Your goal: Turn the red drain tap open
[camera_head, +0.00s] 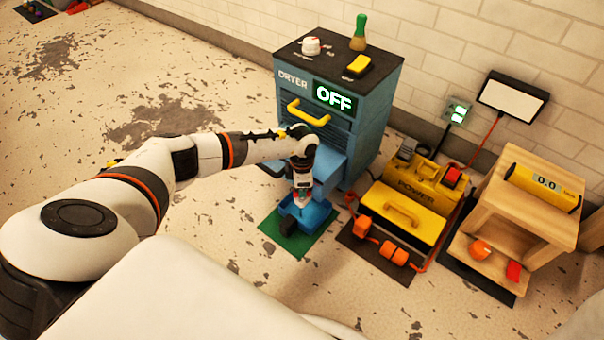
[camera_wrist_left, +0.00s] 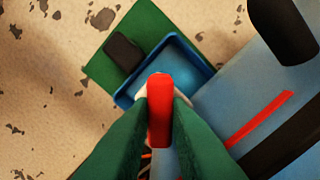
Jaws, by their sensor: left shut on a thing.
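The red drain tap (camera_wrist_left: 160,108) shows as an upright red lever in the left wrist view. My left gripper (camera_wrist_left: 158,115) has its two green fingers closed on either side of it. In the head view the left gripper (camera_head: 302,197) points down at the low front of the blue dryer (camera_head: 345,160), and the tap is hard to make out there. A blue tray (camera_wrist_left: 128,98) lies just beyond the tap in the wrist view, on a green mat (camera_wrist_left: 112,75). The dryer's display (camera_head: 334,98) reads OFF. My right gripper is not in view.
A black block (camera_wrist_left: 122,53) sits beside the tray on the mat. To the right stand a yellow power unit (camera_head: 425,182) with orange plugs (camera_head: 394,253) and a wooden stand (camera_head: 530,215). Open floor (camera_head: 230,90) lies to the left of the dryer.

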